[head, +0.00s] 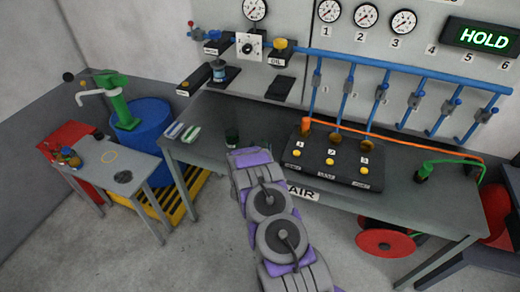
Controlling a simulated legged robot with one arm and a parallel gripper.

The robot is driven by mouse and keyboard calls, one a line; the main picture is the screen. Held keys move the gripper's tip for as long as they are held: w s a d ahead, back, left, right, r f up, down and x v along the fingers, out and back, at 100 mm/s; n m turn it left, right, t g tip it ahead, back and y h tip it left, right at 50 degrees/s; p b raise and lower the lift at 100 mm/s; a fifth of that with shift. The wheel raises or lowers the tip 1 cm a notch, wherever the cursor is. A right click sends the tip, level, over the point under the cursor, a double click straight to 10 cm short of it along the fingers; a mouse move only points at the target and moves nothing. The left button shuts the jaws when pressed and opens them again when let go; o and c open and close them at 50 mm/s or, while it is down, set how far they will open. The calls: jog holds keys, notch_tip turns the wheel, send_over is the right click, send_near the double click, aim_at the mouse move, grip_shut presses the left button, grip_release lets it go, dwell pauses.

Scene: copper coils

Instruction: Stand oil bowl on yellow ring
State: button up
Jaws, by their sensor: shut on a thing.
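The yellow ring (109,157) is a thin outline on the grey side table at left, and its inside is bare. A small dark green cup-like thing, which looks like the oil bowl (232,138), shows at the end of my arm, above or at the workbench top. My gripper (243,150) is at the bench's front, to the right of the ring, and is shut on it. My own wrist hides most of the fingers, so the grip is hard to see.
The side table (140,166) also holds a dark round disc (123,177) and small coloured items at its left. A blue barrel (145,125) stands behind it. The workbench (215,112) carries green and blue-white items and a black valve panel (333,163). Open floor lies in front.

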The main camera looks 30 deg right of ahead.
jog(key=shift+w+d+f, duration=0.1)
jog(key=shift+w+f, duration=0.05)
jog(key=o, duration=1.1)
jog(key=p+v, duration=0.1)
jog(key=v, duration=1.1)
